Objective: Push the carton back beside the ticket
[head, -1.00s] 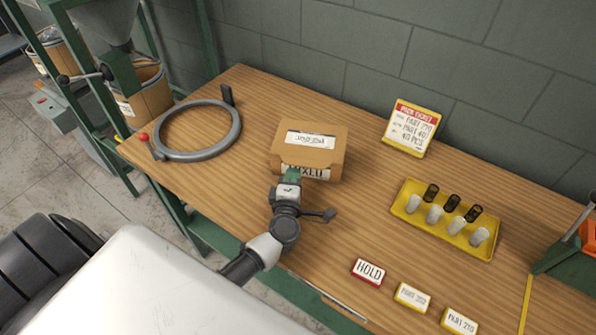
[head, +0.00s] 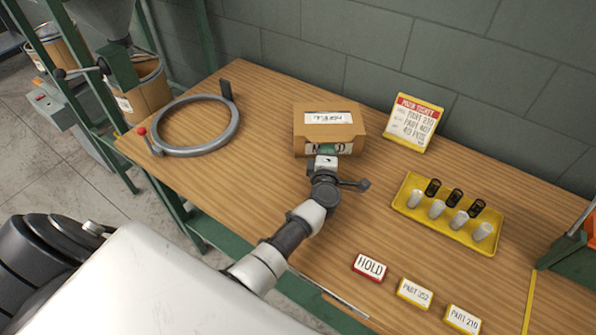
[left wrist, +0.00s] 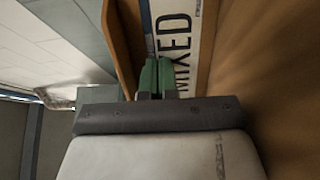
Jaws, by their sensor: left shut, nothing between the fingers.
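The brown carton (head: 345,116) stands on the wooden table toward the wall, with a white label on top and one on its front face. In the left wrist view the front label (left wrist: 200,35) reads "MIXED". The yellow-framed ticket (head: 413,122) with a red header stands to the right of the carton, with a gap of bare table between them. My left gripper (head: 327,153) is shut and empty, its green fingertips (left wrist: 157,76) at the carton's front face; they appear to touch it. The fingertips partly cover the front label. My right gripper is not in view.
A grey ring (head: 197,151) with a red knob lies left of the carton. A yellow tray (head: 410,205) with several light and black cylinders is at the right. A HOLD sign (head: 370,267) and two part signs are near the front edge. Table between carton and ring is clear.

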